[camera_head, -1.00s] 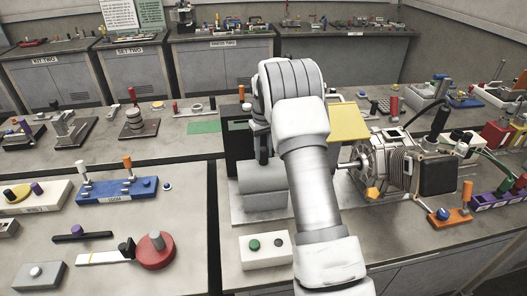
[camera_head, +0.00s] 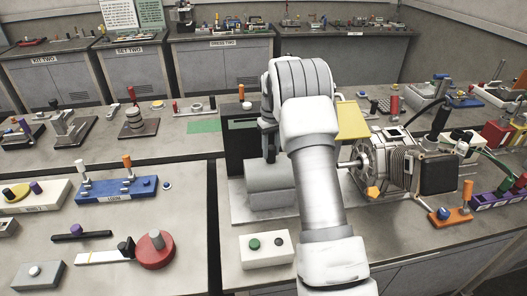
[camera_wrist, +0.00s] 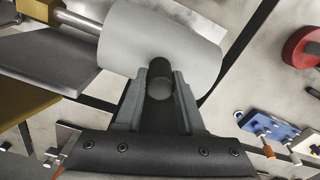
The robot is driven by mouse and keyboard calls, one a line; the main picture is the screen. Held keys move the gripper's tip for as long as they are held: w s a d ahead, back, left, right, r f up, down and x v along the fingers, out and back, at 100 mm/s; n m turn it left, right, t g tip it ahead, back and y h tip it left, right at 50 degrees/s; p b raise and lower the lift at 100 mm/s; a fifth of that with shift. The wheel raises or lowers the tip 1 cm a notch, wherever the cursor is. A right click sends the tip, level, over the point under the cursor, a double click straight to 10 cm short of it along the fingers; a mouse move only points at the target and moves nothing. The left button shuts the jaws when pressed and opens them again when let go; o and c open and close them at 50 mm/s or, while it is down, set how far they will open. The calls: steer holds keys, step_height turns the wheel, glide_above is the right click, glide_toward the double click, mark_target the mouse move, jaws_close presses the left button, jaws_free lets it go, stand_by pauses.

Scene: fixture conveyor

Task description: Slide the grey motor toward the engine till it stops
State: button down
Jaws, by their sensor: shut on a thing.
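The grey motor (camera_head: 270,186) is a rounded block on a light base plate (camera_head: 240,213), left of the engine. In the wrist view the motor (camera_wrist: 165,35) has a dark round knob (camera_wrist: 160,82) on its side. My gripper (camera_head: 269,155) comes down on the motor from above. In the wrist view my gripper (camera_wrist: 158,95) is shut on that knob. A metal shaft (camera_wrist: 78,19) runs from the motor's end toward a brass-coloured piece (camera_wrist: 38,8). The finned engine (camera_head: 395,165) has a short shaft on its left. My arm hides the space between motor and engine.
A dark upright box (camera_head: 238,148) stands behind the motor. A yellow plate (camera_head: 350,121) is behind my arm. A red disc with a lever (camera_head: 155,250) is at front left.

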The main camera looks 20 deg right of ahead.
steer(key=d, duration=0.3)
steer(key=shift+s+d, duration=0.1)
steer(key=shift+s, duration=0.2)
steer(key=c, duration=0.5)
jaws_free()
steer(key=shift+r, duration=0.25)
step_height(320, 180, up, 17)
steer(key=shift+b, duration=0.35)
